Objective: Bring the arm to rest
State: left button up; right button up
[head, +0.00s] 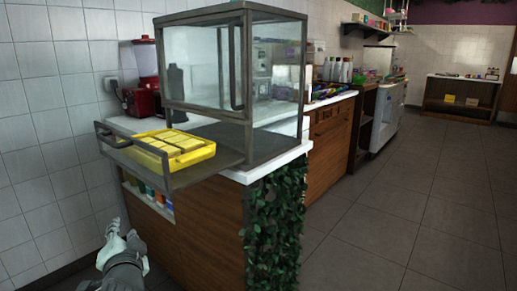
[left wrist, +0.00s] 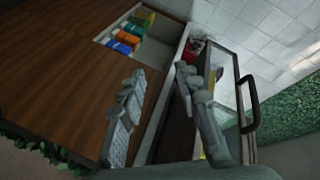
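My left gripper (head: 124,238) is low at the left in the head view, beside the end of the wooden counter (head: 205,225) and below the cabinet's lowered door. Its fingers point up. In the left wrist view my left gripper (left wrist: 161,75) shows two grey fingers spread apart with nothing between them. The wooden counter side (left wrist: 75,65) and the cabinet's edge lie beyond them. My right gripper is in neither view.
A glass cabinet (head: 205,14) stands on the counter, its framed door (head: 185,176) lowered and jutting out left. A yellow tray (head: 203,154) with yellow blocks sits on this door. Leaves (head: 272,225) cover the counter's corner. Open floor (head: 400,220) lies to the right.

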pick_arm(q)
jog(key=s+d+f+g+h, duration=0.15)
jog(key=s+f, duration=0.25)
jog(key=f, duration=0.4)
jog(key=s+f+n+g+h, duration=0.1)
jog(key=s+f+g, duration=0.25)
jog(key=f, duration=0.45)
jog(key=s+d+f+g+h, duration=0.1)
jog(key=s+f, duration=0.4)
jog(key=f, duration=0.3)
jog(key=s+d+f+n+g+h, duration=0.2)
jog(key=s+f+g, duration=0.3)
jog(key=s+f, duration=0.8)
jog(key=s+d+h, duration=0.1)
jog(key=s, duration=0.2)
jog(key=shift+d+f, duration=0.15)
jog(key=shift+f, duration=0.25)
